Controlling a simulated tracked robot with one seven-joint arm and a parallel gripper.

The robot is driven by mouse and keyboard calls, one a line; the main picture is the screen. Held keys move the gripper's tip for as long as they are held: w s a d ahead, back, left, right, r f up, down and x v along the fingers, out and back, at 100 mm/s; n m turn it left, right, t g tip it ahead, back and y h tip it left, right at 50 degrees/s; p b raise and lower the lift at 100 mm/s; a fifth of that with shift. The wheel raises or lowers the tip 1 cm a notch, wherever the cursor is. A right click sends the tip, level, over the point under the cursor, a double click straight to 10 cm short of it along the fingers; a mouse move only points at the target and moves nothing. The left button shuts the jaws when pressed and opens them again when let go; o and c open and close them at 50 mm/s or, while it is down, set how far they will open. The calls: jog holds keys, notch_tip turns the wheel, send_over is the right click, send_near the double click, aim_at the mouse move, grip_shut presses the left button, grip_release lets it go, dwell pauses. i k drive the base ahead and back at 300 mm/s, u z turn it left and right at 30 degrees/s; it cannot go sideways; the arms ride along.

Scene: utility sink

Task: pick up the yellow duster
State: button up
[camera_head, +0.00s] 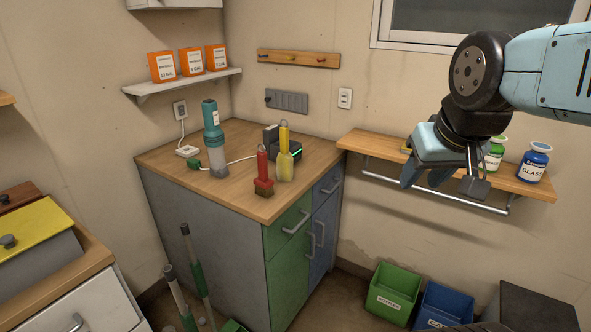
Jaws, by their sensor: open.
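A yellow tool with a slim upright handle and a wider lower part, which looks like the yellow duster (285,165), stands on the wooden top of the corner cabinet (235,190). It stands right behind a red-handled brush (263,178). My gripper (442,182) is at the right, in front of the wall shelf, with its fingers pointing down and apart. It is open, with nothing seen between the fingers. It is well to the right of the yellow tool and not touching it.
A teal and grey bottle-like tool (212,140) and a dark device (285,143) share the cabinet top. The wall shelf (365,145) holds jars, including a blue one (535,163). Green (392,293) and blue (445,305) bins stand below.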

aim_at(284, 160)
jog(key=u, duration=0.15)
jog(key=i, duration=0.9)
jog(key=z, duration=0.1)
